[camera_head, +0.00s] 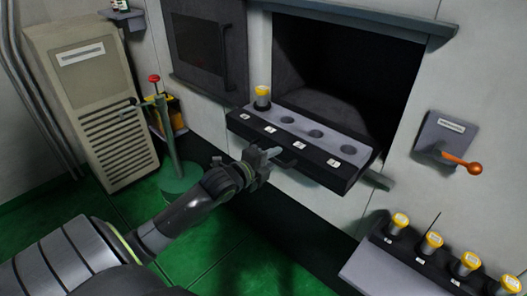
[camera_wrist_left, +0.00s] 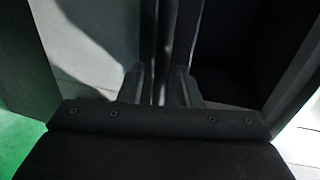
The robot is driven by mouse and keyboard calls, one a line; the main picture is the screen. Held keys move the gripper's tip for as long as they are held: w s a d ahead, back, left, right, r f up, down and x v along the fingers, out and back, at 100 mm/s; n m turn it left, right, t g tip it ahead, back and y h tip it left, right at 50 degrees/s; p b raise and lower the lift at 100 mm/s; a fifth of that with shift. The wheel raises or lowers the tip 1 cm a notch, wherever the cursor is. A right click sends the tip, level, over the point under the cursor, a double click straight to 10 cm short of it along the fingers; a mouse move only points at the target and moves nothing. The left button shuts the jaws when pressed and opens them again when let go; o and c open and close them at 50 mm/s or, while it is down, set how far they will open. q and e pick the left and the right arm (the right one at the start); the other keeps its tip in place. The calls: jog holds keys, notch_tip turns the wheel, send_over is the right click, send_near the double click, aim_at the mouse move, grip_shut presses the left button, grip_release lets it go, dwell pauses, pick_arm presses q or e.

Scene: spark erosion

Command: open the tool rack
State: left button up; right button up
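The tool rack (camera_head: 322,165) is a dark tray with a grey top, sticking out of the dark opening in the wall. Its top has a yellow-capped tool (camera_head: 262,98) in the leftmost hole; the other holes are empty. A dark handle (camera_head: 287,162) is on its front face. My left gripper (camera_head: 271,154) is at this handle, in front of the rack. In the left wrist view, the two fingers (camera_wrist_left: 160,88) stand close on either side of a dark bar, which looks to be the handle. My right gripper is not in view.
A lever with an orange knob (camera_head: 474,168) is on the wall at right. A bench (camera_head: 380,268) with several yellow-capped tools is at lower right. A beige cabinet (camera_head: 95,100) and a green stand (camera_head: 180,175) are at left. Green floor lies below.

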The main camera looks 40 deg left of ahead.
pick_arm(q)
jog(key=p+v, duration=0.3)
jog(key=v, duration=1.4)
jog(key=shift+a, duration=0.15)
jog(key=shift+s+f, duration=0.1)
jog(key=shift+s, duration=0.05)
